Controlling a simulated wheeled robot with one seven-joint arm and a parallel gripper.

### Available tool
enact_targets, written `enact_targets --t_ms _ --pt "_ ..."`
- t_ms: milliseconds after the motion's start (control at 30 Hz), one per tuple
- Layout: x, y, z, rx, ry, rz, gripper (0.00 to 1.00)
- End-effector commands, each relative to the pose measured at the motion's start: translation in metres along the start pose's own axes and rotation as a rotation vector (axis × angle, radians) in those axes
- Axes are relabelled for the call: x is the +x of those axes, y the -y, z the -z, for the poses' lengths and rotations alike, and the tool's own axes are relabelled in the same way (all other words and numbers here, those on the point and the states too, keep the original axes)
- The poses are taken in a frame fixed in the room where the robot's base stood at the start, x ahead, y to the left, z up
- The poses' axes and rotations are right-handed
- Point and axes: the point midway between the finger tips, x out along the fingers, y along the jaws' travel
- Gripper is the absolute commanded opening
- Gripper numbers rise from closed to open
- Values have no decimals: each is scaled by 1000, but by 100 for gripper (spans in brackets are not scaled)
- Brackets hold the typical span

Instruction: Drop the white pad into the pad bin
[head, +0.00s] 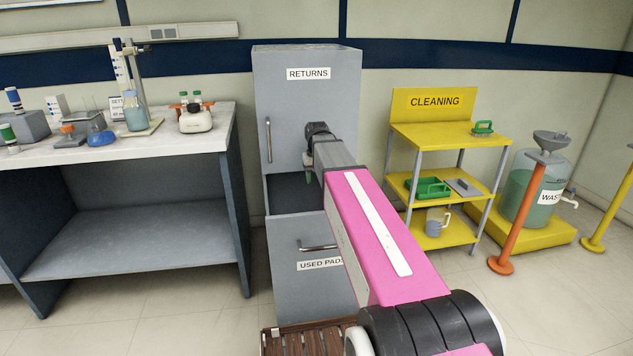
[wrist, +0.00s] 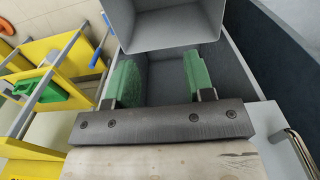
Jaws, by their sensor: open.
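I see no white pad in either view. My gripper (wrist: 155,82) is open in the wrist view, with a green finger at each side and nothing between them. In the head view, my gripper (head: 310,170) is at the grey RETURNS cabinet (head: 270,90), by the dark opening under its door, and is mostly hidden by my arm. The grey USED PADS front (head: 285,280), with a bar handle, is below that opening. In the wrist view, the fingers are over a grey recess, and a grey open-fronted box (wrist: 205,30) lies just beyond them.
The yellow CLEANING shelf (head: 425,137) stands right of the cabinet, with a waste tank (head: 525,190) and an orange post (head: 522,215) beyond. A bench (head: 130,150) with glassware is at left. A brown slatted platform (head: 300,340) lies in front of the cabinet.

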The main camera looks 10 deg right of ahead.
Motion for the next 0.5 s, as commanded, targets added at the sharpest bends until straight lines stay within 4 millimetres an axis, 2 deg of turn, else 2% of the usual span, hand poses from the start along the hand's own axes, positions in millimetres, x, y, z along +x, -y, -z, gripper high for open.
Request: enact_targets --t_ms 300,500 --pt "-53 0 1 0 -2 0 49" --pt "-79 0 0 0 -1 0 49"
